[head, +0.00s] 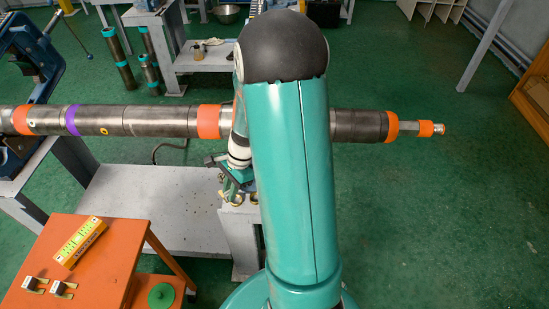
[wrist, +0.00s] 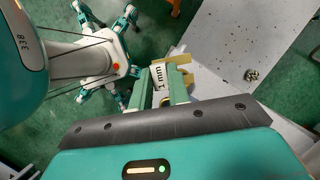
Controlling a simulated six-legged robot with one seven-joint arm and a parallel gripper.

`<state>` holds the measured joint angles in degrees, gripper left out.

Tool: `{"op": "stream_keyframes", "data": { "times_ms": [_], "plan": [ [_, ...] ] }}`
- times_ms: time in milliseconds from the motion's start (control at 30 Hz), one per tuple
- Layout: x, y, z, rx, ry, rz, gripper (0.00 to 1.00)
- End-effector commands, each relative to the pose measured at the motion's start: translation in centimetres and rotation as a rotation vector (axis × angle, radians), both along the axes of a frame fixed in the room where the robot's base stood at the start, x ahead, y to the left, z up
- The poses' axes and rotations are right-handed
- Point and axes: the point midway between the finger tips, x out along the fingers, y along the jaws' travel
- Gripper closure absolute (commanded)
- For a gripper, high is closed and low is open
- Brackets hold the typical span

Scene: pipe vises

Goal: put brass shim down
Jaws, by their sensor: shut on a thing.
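My gripper (wrist: 176,86) is shut on the brass shim (wrist: 184,59) in the wrist view. A white label reading "1 mm" shows between the fingers, with brass-coloured edges around it. In the head view my gripper (head: 238,188) is partly hidden behind my own teal arm, beside a grey post and below the long pipe (head: 165,122). Small brass-coloured parts show at its tips there. I cannot tell whether the shim touches a surface.
An orange table (head: 100,262) stands at lower left with a yellow level (head: 80,243) and two small dark-and-brass pieces (head: 48,287). A grey low shelf (head: 165,205) lies under the pipe. A blue vise (head: 30,60) stands at left. Green floor is clear at right.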

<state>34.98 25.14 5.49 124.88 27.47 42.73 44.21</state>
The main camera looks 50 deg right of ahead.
Motion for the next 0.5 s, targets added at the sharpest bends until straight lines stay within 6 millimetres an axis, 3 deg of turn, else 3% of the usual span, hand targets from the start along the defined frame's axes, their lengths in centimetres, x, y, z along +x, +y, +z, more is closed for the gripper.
{"op": "stream_keyframes", "data": {
  "times_ms": [33,200,333,500],
  "plan": [
    [-1.5,-0.8,1.2,-0.001,-0.004,-0.115,1.0],
    [-5.8,-2.0,3.4,-0.003,-0.002,-0.47,1.0],
    [-8.0,-2.3,4.2,-0.002,-0.001,-0.65,1.0],
    [-9.3,-2.9,4.1,0.001,0.002,-0.744,1.0]
  ]
}}
